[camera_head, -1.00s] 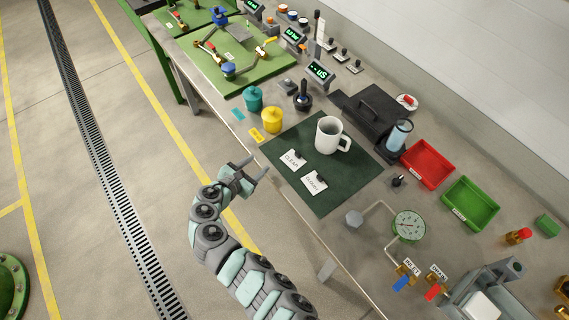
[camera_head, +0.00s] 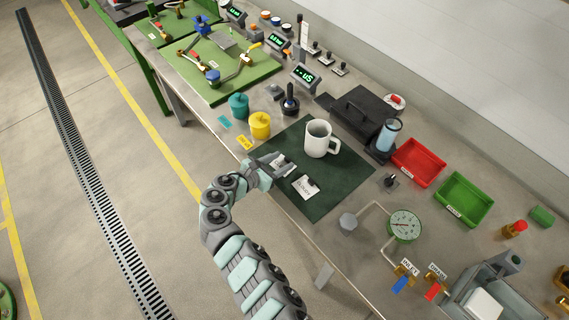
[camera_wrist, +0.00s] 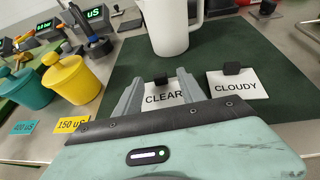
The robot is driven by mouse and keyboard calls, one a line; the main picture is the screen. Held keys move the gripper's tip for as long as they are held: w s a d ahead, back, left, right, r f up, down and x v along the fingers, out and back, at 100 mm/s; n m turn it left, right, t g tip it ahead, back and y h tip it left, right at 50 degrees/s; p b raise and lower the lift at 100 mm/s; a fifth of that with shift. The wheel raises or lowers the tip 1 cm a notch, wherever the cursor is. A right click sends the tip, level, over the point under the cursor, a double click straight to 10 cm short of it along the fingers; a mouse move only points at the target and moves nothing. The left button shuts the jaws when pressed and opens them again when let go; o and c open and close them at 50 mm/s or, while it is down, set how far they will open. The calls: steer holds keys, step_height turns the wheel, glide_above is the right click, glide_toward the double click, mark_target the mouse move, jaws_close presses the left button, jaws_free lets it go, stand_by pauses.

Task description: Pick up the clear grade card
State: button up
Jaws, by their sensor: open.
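The clear grade card (camera_wrist: 163,94) is a white card marked CLEAR with a small black block on its far edge. It lies on the dark green mat (camera_wrist: 262,48). My gripper (camera_wrist: 158,82) is open, and in the wrist view its fingers reach along both sides of the card. In the head view my gripper (camera_head: 281,163) is over the mat's left edge and partly hides the card. I cannot tell whether the fingers touch the card. The cloudy card (camera_wrist: 235,86) lies just to the right, also with a black block. It also shows in the head view (camera_head: 306,187).
A white mug (camera_head: 320,139) stands on the mat behind the cards. Yellow (camera_head: 260,125) and teal (camera_head: 239,106) pots stand to the left. A black case (camera_head: 362,112), a red tray (camera_head: 418,162) and a green tray (camera_head: 463,200) lie to the right. The mat's front is clear.

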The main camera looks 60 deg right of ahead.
mark_target(287, 158)
steer(key=x, duration=0.3)
steer(key=shift+d, duration=0.1)
steer(key=shift+c, duration=0.6)
jaws_close()
